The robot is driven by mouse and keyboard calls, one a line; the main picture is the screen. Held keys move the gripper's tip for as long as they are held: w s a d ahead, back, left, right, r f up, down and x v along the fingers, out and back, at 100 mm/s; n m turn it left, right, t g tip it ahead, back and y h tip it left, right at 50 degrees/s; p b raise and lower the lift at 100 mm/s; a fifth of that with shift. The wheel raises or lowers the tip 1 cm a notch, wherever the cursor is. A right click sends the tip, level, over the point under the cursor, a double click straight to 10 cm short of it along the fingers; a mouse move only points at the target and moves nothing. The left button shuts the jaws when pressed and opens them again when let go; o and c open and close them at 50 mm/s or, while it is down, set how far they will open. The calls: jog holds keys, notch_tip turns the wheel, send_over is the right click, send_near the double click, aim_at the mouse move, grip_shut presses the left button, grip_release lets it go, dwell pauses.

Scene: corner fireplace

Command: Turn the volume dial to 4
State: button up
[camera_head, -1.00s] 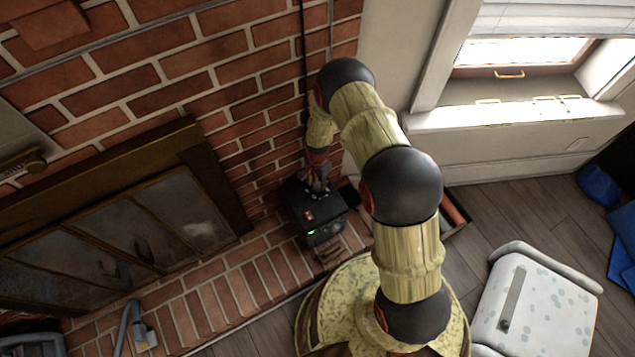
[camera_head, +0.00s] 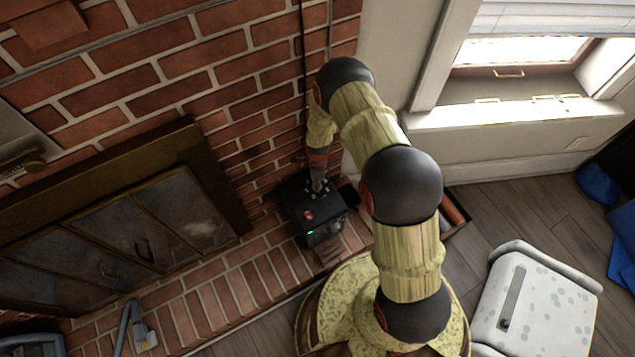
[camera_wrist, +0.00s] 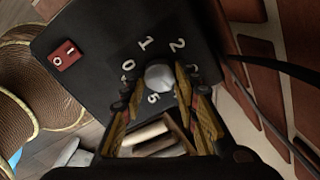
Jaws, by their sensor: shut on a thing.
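The volume dial (camera_wrist: 159,74) is a small grey round knob on the top of a black box (camera_head: 295,201). In the wrist view, white numbers 0, 1, 2 and 5 show around it; others are partly or fully hidden by a finger. I cannot make out a pointer on the knob. My gripper (camera_wrist: 157,88) is shut on the dial, with a finger on either side. In the head view my gripper (camera_head: 317,187) points down onto the box top, and the dial is hidden there.
A red switch (camera_wrist: 65,55) sits on the box top, and a green light (camera_head: 310,233) glows on its front. A brick wall (camera_head: 240,100) stands close behind. A black cable (camera_wrist: 265,65) runs beside the box. A wound brown spool-like thing (camera_wrist: 35,80) shows at left in the wrist view.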

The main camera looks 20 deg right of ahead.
jog(key=shift+m, duration=0.5)
jog(key=o, duration=1.2)
jog(key=shift+c, duration=0.2)
notch_tip(320, 180, up, 12)
dwell(0.4)
